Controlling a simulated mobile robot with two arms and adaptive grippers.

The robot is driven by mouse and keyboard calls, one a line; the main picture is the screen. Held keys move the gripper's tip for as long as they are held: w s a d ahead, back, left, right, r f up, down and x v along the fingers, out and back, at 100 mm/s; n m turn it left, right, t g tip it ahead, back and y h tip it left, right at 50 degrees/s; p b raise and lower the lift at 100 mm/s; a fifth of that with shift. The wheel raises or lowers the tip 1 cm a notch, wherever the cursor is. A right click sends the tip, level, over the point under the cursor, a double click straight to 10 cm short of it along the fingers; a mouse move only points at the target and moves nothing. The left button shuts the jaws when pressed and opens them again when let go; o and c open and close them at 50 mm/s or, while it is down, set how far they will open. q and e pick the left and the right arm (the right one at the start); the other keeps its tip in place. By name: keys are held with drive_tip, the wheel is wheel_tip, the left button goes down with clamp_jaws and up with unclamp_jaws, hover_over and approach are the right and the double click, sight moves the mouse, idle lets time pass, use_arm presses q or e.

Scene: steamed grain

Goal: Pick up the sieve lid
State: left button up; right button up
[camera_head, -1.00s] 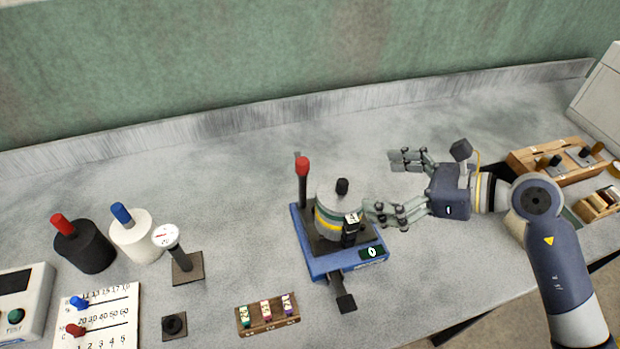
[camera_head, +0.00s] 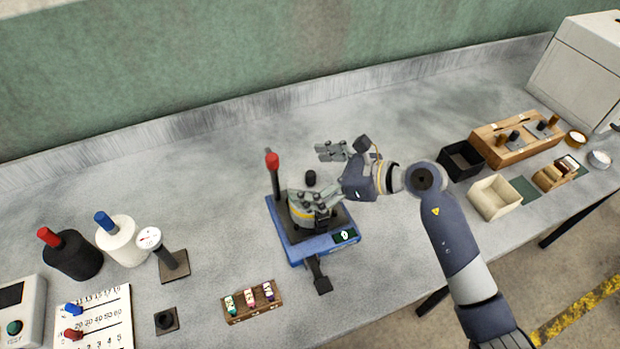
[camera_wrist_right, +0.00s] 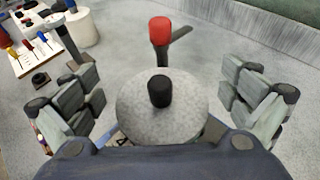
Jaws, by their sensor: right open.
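The sieve lid (camera_wrist_right: 185,100) is a round grey disc with a black knob (camera_wrist_right: 160,92), on top of the sieve stack. The stack stands on a blue shaker base (camera_head: 322,246) with a red-topped post (camera_head: 272,162). In the head view my right gripper (camera_head: 322,178) is at the stack, one finger in front and one behind, so most of the lid is hidden; its black knob (camera_head: 310,178) shows between them. In the right wrist view the open fingers (camera_wrist_right: 160,108) stand on either side of the lid, with gaps. My left gripper is not in view.
A small wooden rack (camera_head: 253,302) holds several labelled pieces in front left. White (camera_head: 122,240) and black (camera_head: 72,256) cylinders stand at left. A black box (camera_head: 461,160), a cream box (camera_head: 495,198) and a wooden tray (camera_head: 530,148) stand at right. The back of the bench is clear.

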drive_tip(key=shift+c, duration=1.3)
drive_tip(key=shift+d, duration=0.1)
drive_tip(key=c, duration=0.5)
drive_tip(key=shift+c, duration=1.4)
drive_tip(key=shift+s, duration=0.1)
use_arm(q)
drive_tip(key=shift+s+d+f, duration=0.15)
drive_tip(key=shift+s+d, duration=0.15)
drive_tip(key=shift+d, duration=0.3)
use_arm(e)
drive_tip(key=shift+r, duration=0.1)
